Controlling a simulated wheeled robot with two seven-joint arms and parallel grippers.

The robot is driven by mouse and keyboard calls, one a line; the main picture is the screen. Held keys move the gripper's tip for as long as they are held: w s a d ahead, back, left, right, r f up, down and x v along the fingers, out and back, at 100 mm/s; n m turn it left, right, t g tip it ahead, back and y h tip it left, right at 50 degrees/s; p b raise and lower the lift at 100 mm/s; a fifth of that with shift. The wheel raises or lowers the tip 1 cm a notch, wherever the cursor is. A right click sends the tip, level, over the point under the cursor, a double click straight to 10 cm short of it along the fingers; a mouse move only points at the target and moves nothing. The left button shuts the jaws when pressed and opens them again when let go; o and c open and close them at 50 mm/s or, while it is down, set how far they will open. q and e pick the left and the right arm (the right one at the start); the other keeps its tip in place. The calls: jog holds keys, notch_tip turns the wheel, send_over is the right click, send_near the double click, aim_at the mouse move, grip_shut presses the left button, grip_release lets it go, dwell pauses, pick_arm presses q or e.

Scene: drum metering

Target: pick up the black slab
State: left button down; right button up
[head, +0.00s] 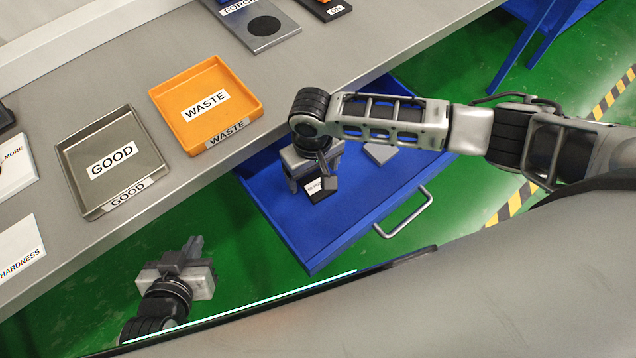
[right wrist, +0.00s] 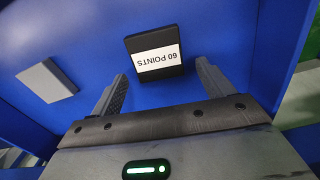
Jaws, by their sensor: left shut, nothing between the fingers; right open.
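The black slab (right wrist: 140,42) lies flat in the blue drawer, its white label reading "60 POINTS" upside down in the right wrist view. In the head view the slab (head: 317,192) is partly hidden by my right gripper (head: 312,178). That gripper is open over the drawer, and in the right wrist view its two fingers (right wrist: 163,75) point toward the slab's near edge, one to each side, with nothing between them. My left gripper (head: 189,248) is shut and empty, over the green floor at the lower left, away from the slab.
A grey slab (head: 380,152) lies in the same drawer (head: 338,232), and it also shows in the right wrist view (right wrist: 47,80). The drawer has walls and a front handle (head: 405,215). The grey bench holds a GOOD tray (head: 75,158) and an orange WASTE tray (head: 170,115).

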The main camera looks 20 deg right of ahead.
jog(key=shift+f, duration=0.5)
jog(key=shift+c, duration=0.3)
jog(key=c, duration=1)
jog(key=shift+r, duration=0.15)
